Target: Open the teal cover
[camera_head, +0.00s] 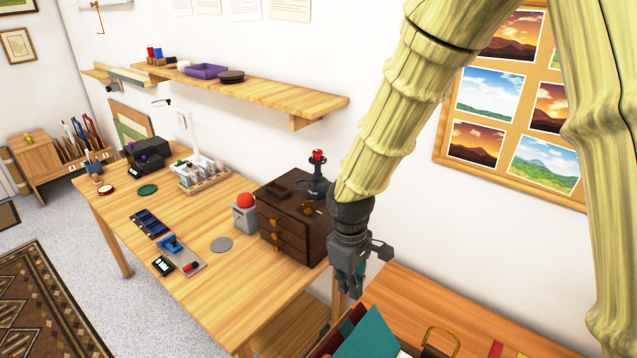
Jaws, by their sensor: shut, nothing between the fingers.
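The teal cover (371,336) is a flat teal panel at the bottom of the view. It stands at a slant, and the picture's lower edge cuts it off. Dark red panels (338,332) are just left of it, and something white shows at its lower right. I cannot tell how far the cover is open or what it is hinged to. My gripper (349,294) points down above and slightly left of the cover. Its fingers are shut and empty, with a small gap in the picture between them and the cover.
A brown drawer chest (293,220) with a red-topped dark stand stands left of my gripper on the long wooden table (205,290). A red-domed grey button (245,211) is beside the chest. A shelf (270,93) runs along the wall.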

